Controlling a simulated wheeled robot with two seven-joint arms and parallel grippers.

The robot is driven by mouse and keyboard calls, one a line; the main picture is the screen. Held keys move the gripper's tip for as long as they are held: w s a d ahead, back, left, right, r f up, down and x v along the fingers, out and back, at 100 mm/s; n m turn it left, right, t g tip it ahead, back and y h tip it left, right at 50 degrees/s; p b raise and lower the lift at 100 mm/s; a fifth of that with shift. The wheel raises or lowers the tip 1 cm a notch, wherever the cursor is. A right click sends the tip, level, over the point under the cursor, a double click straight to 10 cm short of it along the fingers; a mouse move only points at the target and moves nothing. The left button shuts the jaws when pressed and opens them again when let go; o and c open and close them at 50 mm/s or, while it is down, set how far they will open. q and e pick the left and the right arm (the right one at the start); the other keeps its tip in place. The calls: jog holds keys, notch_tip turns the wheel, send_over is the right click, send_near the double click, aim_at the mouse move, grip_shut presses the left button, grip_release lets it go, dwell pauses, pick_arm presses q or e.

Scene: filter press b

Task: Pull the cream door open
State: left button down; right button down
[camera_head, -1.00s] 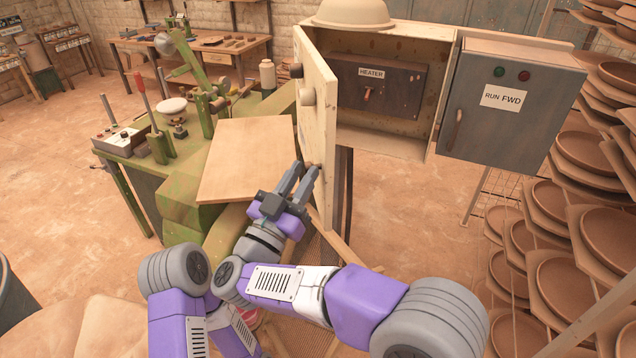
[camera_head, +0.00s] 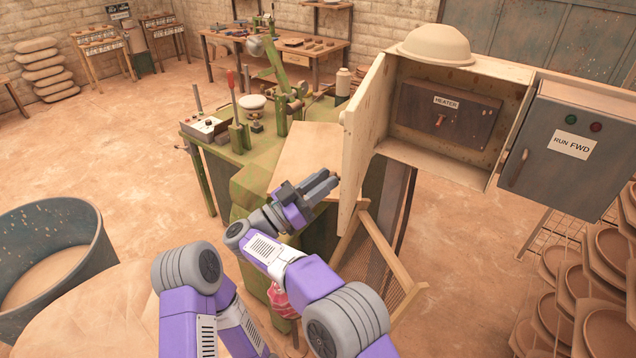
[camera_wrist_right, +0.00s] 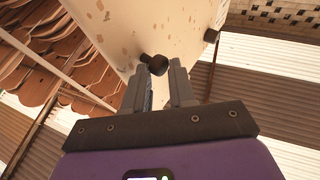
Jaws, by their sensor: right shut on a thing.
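The cream door (camera_head: 365,130) stands swung out from the left side of the cream heater cabinet (camera_head: 436,171), with its inner face showing. My right gripper (camera_head: 328,182) is at the door's outer side, near its lower free edge. In the right wrist view my right gripper (camera_wrist_right: 162,78) has its fingertips on either side of a dark knob (camera_wrist_right: 155,64) on the chipped door face (camera_wrist_right: 140,25), shut on it. In the head view the knob is hidden behind the door. My left gripper is not in view.
A dark heater box (camera_head: 447,115) sits inside the cabinet and a bowl-shaped cream thing (camera_head: 434,46) on top. A grey RUN FWD box (camera_head: 565,145) is at the right. A green bench (camera_head: 235,150) and a board (camera_head: 305,150) lie left of the door.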

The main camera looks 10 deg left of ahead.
jog(key=shift+w+d+r, duration=0.2)
jog(key=shift+w+r, duration=0.3)
jog(key=c, duration=1.4)
grip_release()
jog(key=o, duration=0.4)
jog(key=shift+w+d+f, duration=0.15)
jog(key=shift+w+f, duration=0.05)
jog(key=shift+w, duration=0.25)
jog(key=shift+o, duration=0.2)
jog(key=shift+s+r, duration=0.1)
jog(key=shift+s, duration=0.05)
